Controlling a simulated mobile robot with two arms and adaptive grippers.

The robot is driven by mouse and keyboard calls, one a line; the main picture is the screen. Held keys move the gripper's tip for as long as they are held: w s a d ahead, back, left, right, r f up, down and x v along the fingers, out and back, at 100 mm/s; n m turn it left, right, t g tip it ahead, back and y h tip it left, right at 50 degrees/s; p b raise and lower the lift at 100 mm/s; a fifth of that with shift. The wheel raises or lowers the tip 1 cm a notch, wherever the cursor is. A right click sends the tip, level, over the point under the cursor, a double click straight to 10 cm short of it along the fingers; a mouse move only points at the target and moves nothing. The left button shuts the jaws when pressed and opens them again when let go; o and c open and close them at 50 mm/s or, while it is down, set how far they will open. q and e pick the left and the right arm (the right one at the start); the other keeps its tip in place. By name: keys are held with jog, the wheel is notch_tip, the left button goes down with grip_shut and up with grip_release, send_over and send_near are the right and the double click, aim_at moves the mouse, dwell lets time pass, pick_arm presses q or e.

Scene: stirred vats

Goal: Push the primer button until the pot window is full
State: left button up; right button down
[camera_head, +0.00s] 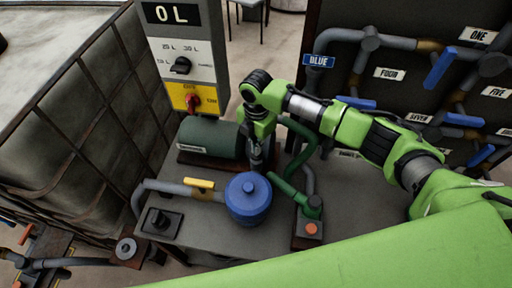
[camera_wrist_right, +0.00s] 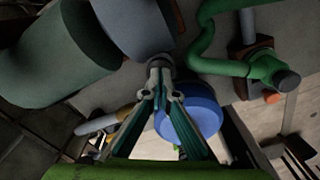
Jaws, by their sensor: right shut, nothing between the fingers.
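A blue pot (camera_head: 247,197) with a round lid and knob stands on the grey bench. It also shows in the wrist view (camera_wrist_right: 196,120), partly behind my fingers. I cannot make out its window in either view. A small orange button (camera_head: 311,228) sits on a dark block at the foot of a green pipe fitting, right of the pot. It also shows in the wrist view (camera_wrist_right: 272,98). I cannot tell whether it is the primer button. My right gripper (camera_head: 257,168) points down just behind the pot, shut and empty; its closed fingertips (camera_wrist_right: 158,66) show in the wrist view. My left gripper is not in view.
A green motor (camera_head: 208,138) stands behind the pot. A yellow-handled valve (camera_head: 199,184) and a black switch box (camera_head: 161,222) are left. A control panel (camera_head: 182,55) reads "0 L". Blue-handled valves (camera_head: 440,68) line the right wall. Bare bench (camera_head: 365,205) lies right of the button.

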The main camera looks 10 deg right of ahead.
jog(key=shift+r+p, duration=2.15)
jog(key=shift+r, duration=0.1)
notch_tip(320, 180, up, 6)
jog(key=p, duration=0.4)
